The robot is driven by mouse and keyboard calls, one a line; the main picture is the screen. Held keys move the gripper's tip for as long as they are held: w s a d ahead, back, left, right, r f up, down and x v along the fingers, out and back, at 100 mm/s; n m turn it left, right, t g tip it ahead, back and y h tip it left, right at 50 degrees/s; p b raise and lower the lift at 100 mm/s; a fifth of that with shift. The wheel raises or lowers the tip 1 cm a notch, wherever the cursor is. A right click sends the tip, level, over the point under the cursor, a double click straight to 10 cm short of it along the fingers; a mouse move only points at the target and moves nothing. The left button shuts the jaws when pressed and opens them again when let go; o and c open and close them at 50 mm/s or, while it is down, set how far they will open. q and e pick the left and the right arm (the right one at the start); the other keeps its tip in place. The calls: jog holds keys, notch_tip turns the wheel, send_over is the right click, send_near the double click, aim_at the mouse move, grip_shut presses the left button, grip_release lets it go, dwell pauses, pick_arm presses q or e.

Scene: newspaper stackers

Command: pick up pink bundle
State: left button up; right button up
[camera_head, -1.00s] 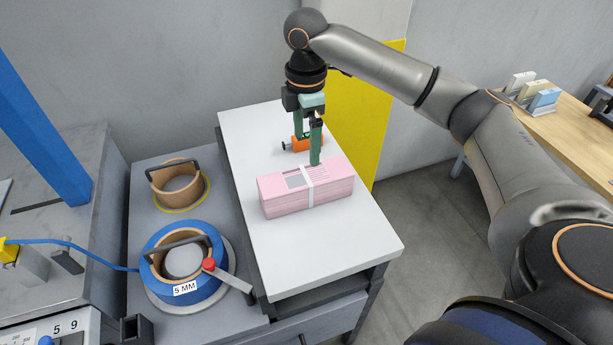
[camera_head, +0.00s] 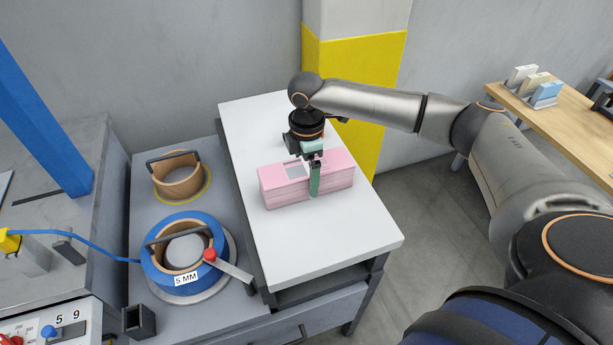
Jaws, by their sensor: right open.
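The pink bundle (camera_head: 282,190), a stack of pink papers, lies on the white tabletop (camera_head: 335,237). My right gripper (camera_head: 314,180) points down over the middle of the bundle. Its near green finger stands in front of the bundle's near long side, and the other finger is hidden behind the bundle and the wrist. The jaws are open, with the bundle between them; I cannot tell whether a finger touches it. The white band around the bundle is covered by the near finger. My left gripper is not in view.
Left of the white table are a blue tape roll (camera_head: 157,277) with a red-knobbed lever and a brown roll (camera_head: 176,182) with a handle. A yellow and grey pillar (camera_head: 365,80) stands behind. The white top in front of the bundle is clear.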

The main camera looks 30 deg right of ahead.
grip_shut()
dwell(0.8)
jog(key=shift+w+r, duration=0.1)
jog(key=shift+r, duration=0.05)
